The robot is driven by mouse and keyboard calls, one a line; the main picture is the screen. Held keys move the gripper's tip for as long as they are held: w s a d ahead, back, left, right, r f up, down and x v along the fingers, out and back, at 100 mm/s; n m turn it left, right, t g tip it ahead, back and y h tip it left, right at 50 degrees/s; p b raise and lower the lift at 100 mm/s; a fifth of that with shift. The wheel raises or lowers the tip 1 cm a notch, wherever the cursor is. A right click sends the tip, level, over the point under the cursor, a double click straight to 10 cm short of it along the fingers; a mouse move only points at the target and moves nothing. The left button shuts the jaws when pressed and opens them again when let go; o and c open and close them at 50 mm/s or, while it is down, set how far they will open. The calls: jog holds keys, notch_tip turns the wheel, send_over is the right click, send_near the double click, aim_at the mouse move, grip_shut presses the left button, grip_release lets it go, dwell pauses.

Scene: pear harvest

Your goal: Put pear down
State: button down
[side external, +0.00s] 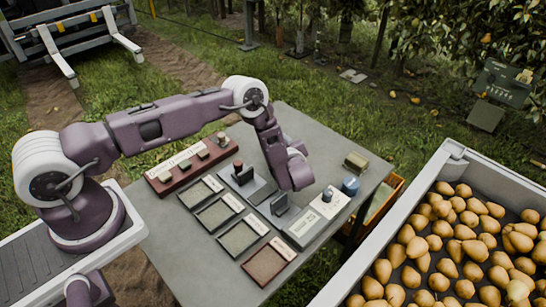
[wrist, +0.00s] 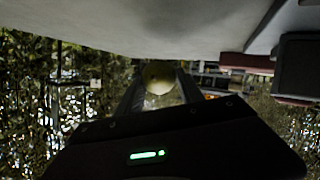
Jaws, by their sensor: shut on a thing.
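A yellowish pear (wrist: 158,77) is held between the two dark fingers of my gripper (wrist: 158,88) in the wrist view. The gripper is shut on it; the wrist picture is dark, so its contact is not clear in detail. In the wrist view the grey table surface (wrist: 150,25) fills the top of the picture. In the side view my arm's end bends down over the table (side external: 165,225). The gripper and the held pear are not distinguishable there. The gap between pear and table cannot be judged.
Several square trays (side external: 243,237) lie in a row near the table's front. A pale bin (side external: 390,217) full of pears stands right.

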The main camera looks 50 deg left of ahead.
jog(key=shift+f, duration=1.7)
jog(key=shift+f, duration=0.1)
jog(key=c, duration=0.7)
grip_release()
jog(key=shift+c, duration=0.2)
